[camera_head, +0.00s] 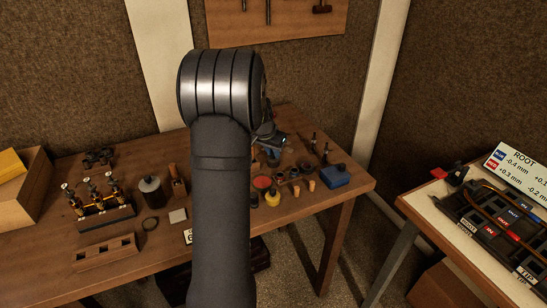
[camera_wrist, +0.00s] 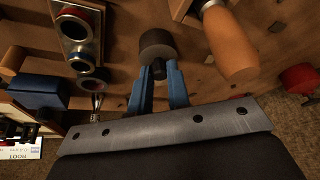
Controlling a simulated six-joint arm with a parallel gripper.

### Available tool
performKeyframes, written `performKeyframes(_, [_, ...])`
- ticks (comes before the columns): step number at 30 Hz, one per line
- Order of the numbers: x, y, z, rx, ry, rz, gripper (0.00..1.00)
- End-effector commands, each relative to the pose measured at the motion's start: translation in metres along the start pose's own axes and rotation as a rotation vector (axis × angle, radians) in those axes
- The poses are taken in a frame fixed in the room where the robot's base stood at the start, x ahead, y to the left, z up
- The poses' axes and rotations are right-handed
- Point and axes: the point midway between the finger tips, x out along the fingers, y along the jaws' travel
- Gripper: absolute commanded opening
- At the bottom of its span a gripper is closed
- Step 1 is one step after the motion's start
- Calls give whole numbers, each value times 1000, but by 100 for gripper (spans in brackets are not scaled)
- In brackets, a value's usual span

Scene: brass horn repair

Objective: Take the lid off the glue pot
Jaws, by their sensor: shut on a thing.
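My gripper (camera_wrist: 157,76) is shut, its two blue fingers on the small dark knob of a dark round piece (camera_wrist: 157,44) that looks like the glue pot's lid. The piece sits just beyond the fingertips in the wrist view. I cannot make out the pot's body beneath it, nor whether the lid is touching it or apart. In the head view my gripper (camera_head: 272,153) is small, over the back right of the wooden bench, partly behind my arm. The lid cannot be made out there.
On the bench (camera_head: 112,248) stand a blue box (camera_head: 336,176), a yellow pot (camera_head: 272,197), a dark-lidded jar (camera_head: 151,192) and several small corks and bottles. In the wrist view a wooden handle (camera_wrist: 230,45) is close right of the fingers. A ringed block (camera_wrist: 78,30) is at left.

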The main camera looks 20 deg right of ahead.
Motion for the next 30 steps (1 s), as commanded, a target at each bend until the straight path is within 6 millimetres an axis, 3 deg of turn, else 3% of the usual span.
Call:
performKeyframes(11, [-4, 0, -2, 0, 1, 0, 0])
performKeyframes(19, [-38, 0, -17, 1, 3, -2, 0])
performKeyframes(30, [-87, 82, -25, 3, 1, 1, 0])
